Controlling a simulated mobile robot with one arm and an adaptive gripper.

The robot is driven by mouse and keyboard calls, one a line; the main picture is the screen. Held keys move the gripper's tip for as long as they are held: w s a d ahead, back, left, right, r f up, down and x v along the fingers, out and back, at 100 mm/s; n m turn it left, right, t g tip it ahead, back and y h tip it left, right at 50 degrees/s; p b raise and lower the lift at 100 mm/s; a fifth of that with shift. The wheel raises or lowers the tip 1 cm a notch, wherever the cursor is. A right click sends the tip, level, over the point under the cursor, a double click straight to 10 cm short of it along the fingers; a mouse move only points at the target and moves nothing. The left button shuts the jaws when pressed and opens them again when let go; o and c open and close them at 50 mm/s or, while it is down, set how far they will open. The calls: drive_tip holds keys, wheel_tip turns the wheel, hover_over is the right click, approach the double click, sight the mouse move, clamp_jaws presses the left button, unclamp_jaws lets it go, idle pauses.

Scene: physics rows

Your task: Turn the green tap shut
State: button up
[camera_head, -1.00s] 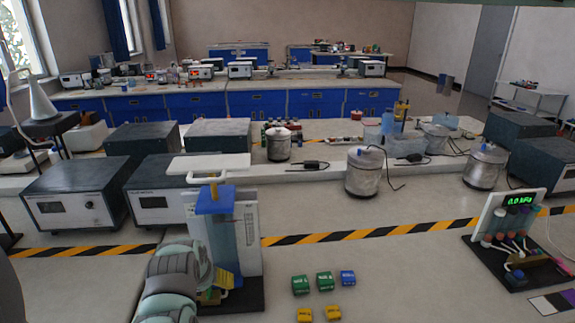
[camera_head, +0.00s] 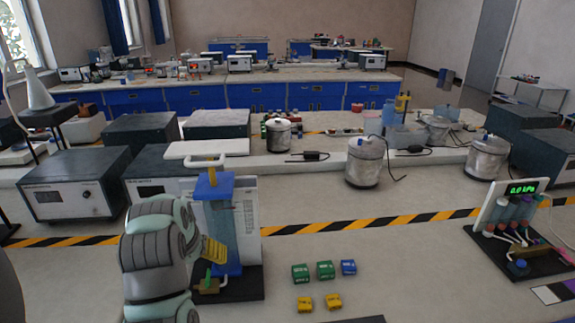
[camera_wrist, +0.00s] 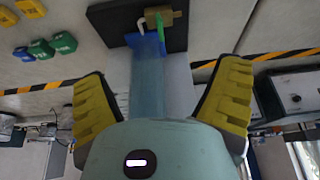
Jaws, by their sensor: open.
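The green tap (camera_head: 208,277) is a small narrow lever on a brass fitting (camera_head: 208,287), low at the front of a clear upright column (camera_head: 218,232) with blue end pieces. It also shows near the top of the wrist view as a green lever (camera_wrist: 160,27) beside the brass fitting (camera_wrist: 166,17). My gripper (camera_head: 214,250) is just above the tap in the head view, apart from it. In the wrist view its two yellow fingers (camera_wrist: 161,88) are spread wide on either side of the column, with nothing held. One finger is mostly hidden in the head view.
Green, blue and yellow blocks (camera_head: 325,270) lie right of the column's black base (camera_head: 245,284). A display stand with tubes (camera_head: 520,215) is at the right. Grey instrument boxes (camera_head: 75,185) stand behind at left. The front bench middle is mostly clear.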

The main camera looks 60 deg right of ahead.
drive_tip(key=w+a+r+n+t+h, duration=0.1)
drive_tip(key=w+a+r+n+t, duration=0.1)
drive_tip(key=w+a+r+t, duration=0.2)
drive_tip(key=w+a+r+n+t+h, duration=0.2)
drive_tip(key=w+a+r+t, duration=0.3)
drive_tip(key=w, duration=0.8)
drive_tip(key=shift+r+t+h, duration=0.3)
drive_tip(key=shift+r+t, duration=1.1)
drive_tip(key=shift+t, duration=0.9)
